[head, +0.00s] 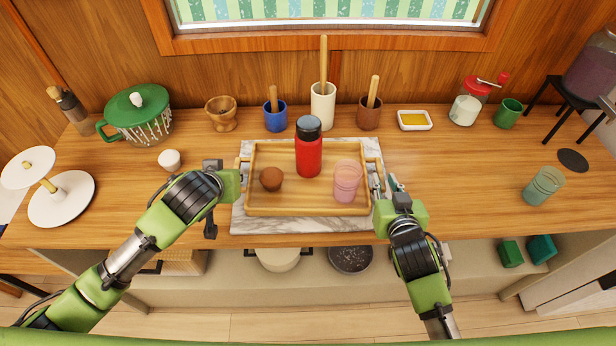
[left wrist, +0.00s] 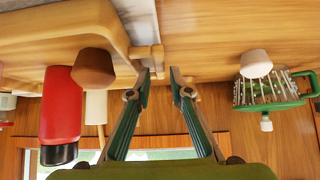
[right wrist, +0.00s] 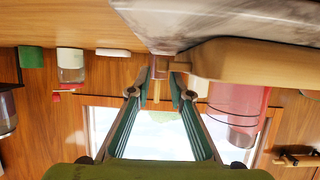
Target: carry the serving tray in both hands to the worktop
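The wooden serving tray (head: 300,212) lies on a marble slab (head: 300,226) on the wooden worktop (head: 450,190). My left gripper (head: 238,172) is at the tray's left end. Its fingers (left wrist: 162,78) are open, with the tray's handle (left wrist: 146,60) beside one fingertip. My right gripper (head: 385,190) is at the right end.
Behind the tray stand a blue mortar (head: 275,119), a white holder (head: 323,105), a brown mortar (head: 369,116) and a butter dish (head: 414,120). A glass (head: 543,186) is right.

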